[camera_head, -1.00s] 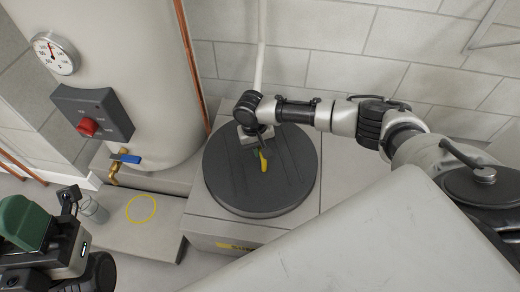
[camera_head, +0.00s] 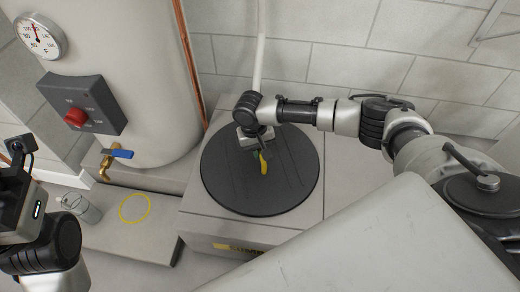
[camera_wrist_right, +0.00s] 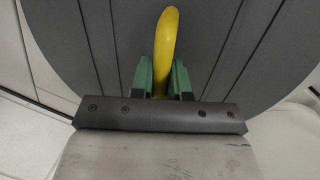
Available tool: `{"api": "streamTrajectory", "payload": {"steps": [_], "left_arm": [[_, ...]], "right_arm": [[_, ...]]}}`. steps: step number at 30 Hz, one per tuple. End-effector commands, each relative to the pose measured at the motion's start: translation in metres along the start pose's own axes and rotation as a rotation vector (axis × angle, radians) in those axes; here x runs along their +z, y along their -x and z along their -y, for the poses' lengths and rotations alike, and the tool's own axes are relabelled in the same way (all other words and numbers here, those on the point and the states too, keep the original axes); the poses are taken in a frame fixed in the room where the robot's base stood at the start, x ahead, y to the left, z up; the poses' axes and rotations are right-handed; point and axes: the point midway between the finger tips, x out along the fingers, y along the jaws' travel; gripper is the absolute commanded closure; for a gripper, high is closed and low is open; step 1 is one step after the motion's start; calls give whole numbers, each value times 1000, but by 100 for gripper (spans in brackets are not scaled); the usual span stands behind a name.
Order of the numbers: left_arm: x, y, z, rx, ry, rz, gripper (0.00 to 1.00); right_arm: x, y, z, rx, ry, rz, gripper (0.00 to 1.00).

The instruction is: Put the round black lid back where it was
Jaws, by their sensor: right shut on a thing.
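The round black lid (camera_head: 230,190) lies over the top of a grey box-like plinth (camera_head: 195,215), and it looks about level. Its grooved face and yellow loop handle (camera_head: 264,163) show. My right gripper (camera_head: 262,150) is above the lid's middle. In the right wrist view its green fingers (camera_wrist_right: 162,77) are shut on the yellow handle (camera_wrist_right: 165,40), with the lid (camera_wrist_right: 70,45) behind. I cannot tell whether the lid touches the plinth, and any opening under it is hidden. My left arm shows at the lower left, but its fingertips are outside the picture.
A large cream tank (camera_head: 145,70) with a gauge (camera_head: 40,37), control box (camera_head: 85,103) and blue-handled tap (camera_head: 118,154) stands left. A clear glass (camera_head: 80,208) and a yellow ring (camera_head: 135,207) are on the low grey ledge (camera_head: 155,235). A block wall is behind.

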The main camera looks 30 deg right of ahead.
Motion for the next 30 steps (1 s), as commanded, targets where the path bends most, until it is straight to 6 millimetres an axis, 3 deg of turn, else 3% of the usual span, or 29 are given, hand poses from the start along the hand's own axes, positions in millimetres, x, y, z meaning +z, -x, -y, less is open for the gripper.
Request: {"api": "streamTrajectory", "payload": {"steps": [18, 19, 24, 30], "left_arm": [[0, 0, 0, 0, 1, 0, 61], [0, 0, 0, 0, 1, 0, 61], [0, 0, 0, 0, 1, 0, 61], [0, 0, 0, 0, 0, 0, 61]], "right_arm": [[-2, -10, 2, -2, 0, -2, 100], [-2, -10, 2, -2, 0, -2, 81], [-2, -10, 2, -1, 0, -1, 55], [-1, -11, 2, -1, 0, 0, 54]]}}
